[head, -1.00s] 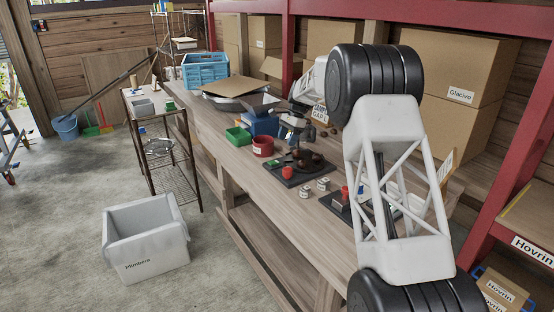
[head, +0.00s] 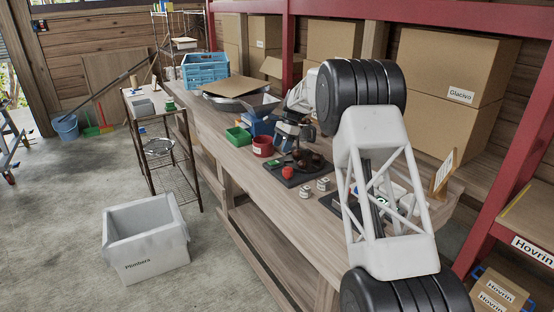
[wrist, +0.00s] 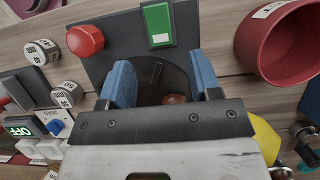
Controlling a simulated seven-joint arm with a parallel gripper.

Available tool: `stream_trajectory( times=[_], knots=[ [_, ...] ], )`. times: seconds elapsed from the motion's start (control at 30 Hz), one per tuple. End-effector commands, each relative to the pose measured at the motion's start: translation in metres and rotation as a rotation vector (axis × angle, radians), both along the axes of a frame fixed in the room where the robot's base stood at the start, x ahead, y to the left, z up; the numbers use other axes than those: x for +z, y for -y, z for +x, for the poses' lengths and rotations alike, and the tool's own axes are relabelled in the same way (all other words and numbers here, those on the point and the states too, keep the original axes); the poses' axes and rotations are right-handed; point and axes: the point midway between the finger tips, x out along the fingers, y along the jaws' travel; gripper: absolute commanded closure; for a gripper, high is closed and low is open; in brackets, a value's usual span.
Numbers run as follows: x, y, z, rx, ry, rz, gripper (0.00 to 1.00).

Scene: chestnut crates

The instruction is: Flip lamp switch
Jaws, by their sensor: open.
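A dark panel (wrist: 110,38) lies on the bench and shows in the head view (head: 282,175). It carries a red mushroom button (wrist: 85,40) and a green rectangular switch (wrist: 157,24). A dark round part (wrist: 150,75) with a small lever-like piece lies between my fingertips in the wrist view, partly hidden by my gripper. I cannot tell for sure which part is the lamp switch. My gripper (wrist: 164,82) has its blue fingers apart and holds nothing. In the head view my gripper (head: 288,131) hangs over the far part of this panel.
A red pot (wrist: 275,45) stands right of the panel in the wrist view. A green bin (head: 238,136) and blue crate (head: 204,69) stand farther along the bench.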

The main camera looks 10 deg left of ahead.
Motion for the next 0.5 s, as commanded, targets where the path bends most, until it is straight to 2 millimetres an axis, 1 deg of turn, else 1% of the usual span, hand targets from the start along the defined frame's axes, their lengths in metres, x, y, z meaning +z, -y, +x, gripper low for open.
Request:
stream_trajectory(
  times=[0.3, 0.5],
  knots=[
    [-0.035, -0.011, -0.011, 0.001, -0.002, -0.001, 0.43],
    [-0.051, -0.015, -0.016, 0.001, 0.000, 0.000, 0.43]
  ],
)
